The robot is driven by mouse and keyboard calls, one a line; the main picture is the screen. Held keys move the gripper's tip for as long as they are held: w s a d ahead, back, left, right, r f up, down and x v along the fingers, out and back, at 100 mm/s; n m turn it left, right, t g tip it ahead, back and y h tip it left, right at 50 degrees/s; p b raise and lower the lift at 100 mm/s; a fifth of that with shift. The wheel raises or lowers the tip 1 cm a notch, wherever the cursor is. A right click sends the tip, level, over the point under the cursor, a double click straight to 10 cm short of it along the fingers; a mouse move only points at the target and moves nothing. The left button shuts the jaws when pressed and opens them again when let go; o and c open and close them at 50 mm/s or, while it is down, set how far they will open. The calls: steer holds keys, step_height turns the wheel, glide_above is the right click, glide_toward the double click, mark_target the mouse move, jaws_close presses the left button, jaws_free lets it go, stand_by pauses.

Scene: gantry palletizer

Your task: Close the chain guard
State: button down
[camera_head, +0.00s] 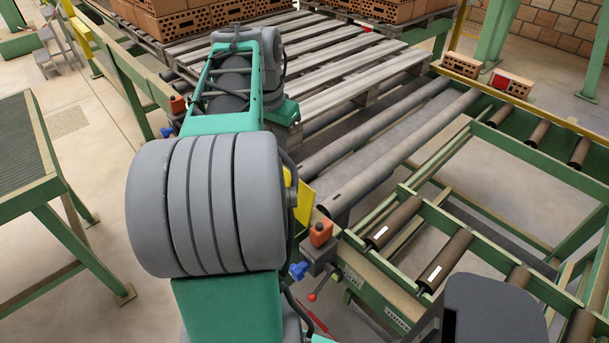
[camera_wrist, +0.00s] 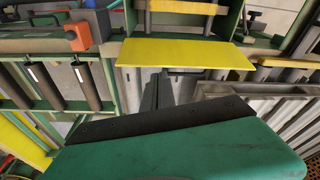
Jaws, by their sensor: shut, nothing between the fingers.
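The chain guard appears to be the yellow panel (camera_wrist: 187,53) in the upper middle of the wrist view. It sticks out from a green frame, and the recess (camera_wrist: 180,18) behind it is visible, so it looks open. In the head view, part of a yellow plate (camera_head: 303,203) shows just right of my arm, likely the same panel. My gripper (camera_wrist: 158,88) shows as narrow dark fingers in the wrist view, shut and empty. Its tips appear close to the panel's lower edge; I cannot tell whether they touch. My arm hides the gripper in the head view.
An orange push-button box (camera_head: 321,232) and blue valve handle (camera_head: 299,270) sit close to the panel. A green roller conveyor (camera_head: 400,215) lies at right. A slatted wooden pallet (camera_head: 345,85) and brick stacks stand behind. A green table (camera_head: 25,150) is at left, with clear floor beside it.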

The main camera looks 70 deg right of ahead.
steer(key=s+d+m, duration=0.3)
steer(key=s+d, duration=0.1)
steer(key=s, duration=0.3)
step_height(320, 180, down, 9)
steer(key=w+a+p, duration=0.1)
steer(key=a+p, duration=0.1)
steer(key=shift+w, duration=0.15)
steer(key=shift+a+f+g, duration=0.1)
steer(key=shift+a+g, duration=0.05)
steer(key=shift+g, duration=0.15)
